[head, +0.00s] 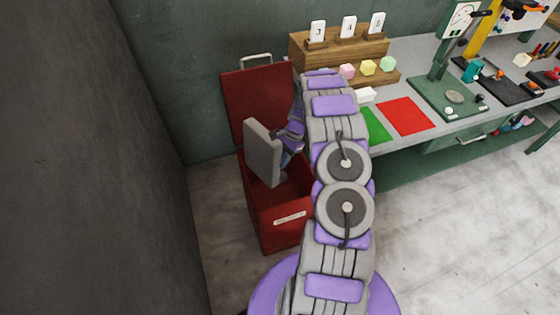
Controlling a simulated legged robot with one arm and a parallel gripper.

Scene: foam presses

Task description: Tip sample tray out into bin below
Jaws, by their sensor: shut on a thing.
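The bin (264,220) is a dark red box on the floor with a label on its front. Its lid (260,90) stands open against the wall side. The sample tray (262,153) is grey and tilted steeply on its edge, above the bin's opening. My gripper (285,152) is shut on the tray, at its right side. My arm hides part of the bin's right side. The tray's inner face and any contents are not clear from here.
A workbench (440,52) stands at the right, with a green mat and a red mat (406,116). A wooden rack (340,50) holds numbered cards and coloured foam blocks (368,67). Foam presses (445,95) stand farther right. A dark wall (90,170) is close at left. Floor at front right is clear.

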